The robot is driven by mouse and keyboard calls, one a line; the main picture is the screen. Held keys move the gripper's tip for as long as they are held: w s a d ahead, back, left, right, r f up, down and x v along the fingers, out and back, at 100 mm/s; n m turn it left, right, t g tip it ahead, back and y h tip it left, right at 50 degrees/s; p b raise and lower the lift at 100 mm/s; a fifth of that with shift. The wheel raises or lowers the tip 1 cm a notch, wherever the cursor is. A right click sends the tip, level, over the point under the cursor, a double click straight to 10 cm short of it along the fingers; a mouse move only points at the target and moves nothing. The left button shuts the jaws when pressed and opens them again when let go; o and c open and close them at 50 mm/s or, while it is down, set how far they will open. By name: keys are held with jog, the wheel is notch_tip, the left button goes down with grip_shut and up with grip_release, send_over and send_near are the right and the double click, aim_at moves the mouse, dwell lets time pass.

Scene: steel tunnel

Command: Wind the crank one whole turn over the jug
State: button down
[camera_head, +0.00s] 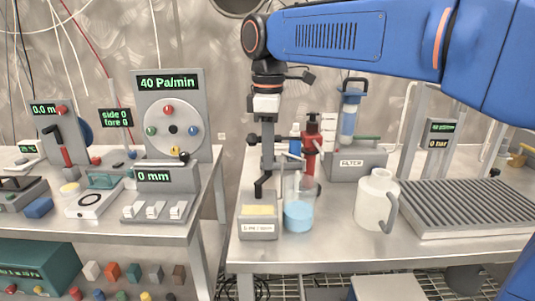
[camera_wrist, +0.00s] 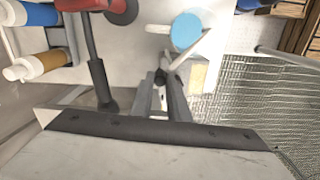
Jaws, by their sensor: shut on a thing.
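A small grey crank unit with a yellow panel and white label (camera_head: 258,222) stands near the table's front left. Its dark bent crank (camera_head: 262,188) rises at the back of the unit. My gripper (camera_head: 267,168) points straight down, shut on the top of the crank; in the wrist view the crank end (camera_wrist: 160,78) shows as a dark knob at the fingertips. The clear jug (camera_head: 299,213) with pale blue liquid stands just right of the unit; the liquid (camera_wrist: 187,31) also shows from above. A thin spout (camera_head: 291,158) reaches toward the jug's top.
A red pump-like bottle (camera_head: 312,143) stands close behind the jug. A white handled pitcher (camera_head: 373,198) and a ribbed grey tray (camera_head: 470,205) stand to the right. A filter unit (camera_head: 357,163) is behind. A gap separates the left bench (camera_head: 190,235).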

jog(key=c, duration=1.7)
grip_release()
notch_tip(320, 180, up, 17)
jog(key=shift+r, duration=0.2)
